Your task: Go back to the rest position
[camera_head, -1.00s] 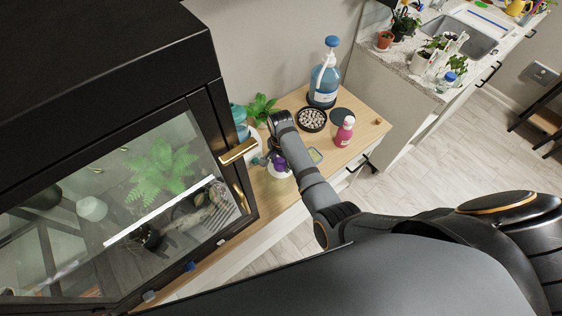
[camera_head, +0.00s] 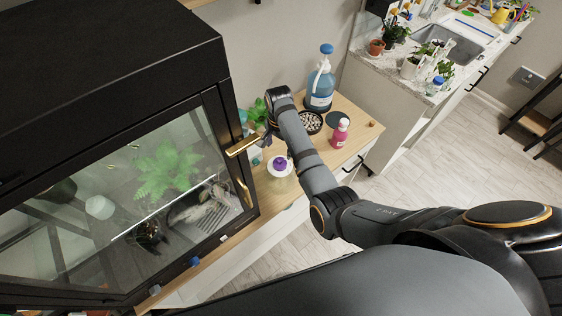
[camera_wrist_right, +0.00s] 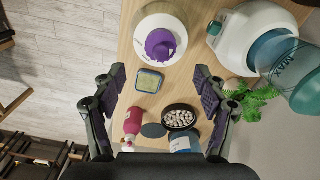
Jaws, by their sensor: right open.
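My right gripper (camera_wrist_right: 160,96) is open in the right wrist view, with nothing between its two dark fingers. It hangs over the wooden cabinet top (camera_wrist_right: 200,65). In the head view my right arm reaches in from the right over that top, and its wrist hides most of the gripper. A round bottle with a purple cap (camera_head: 280,164) stands beside the arm; it also shows in the wrist view (camera_wrist_right: 160,22), apart from the fingers. My left gripper is not in view.
A glass-fronted black cabinet (camera_head: 110,70) with a brass handle stands close left of the right gripper. Floor at right (camera_head: 440,175) is clear.

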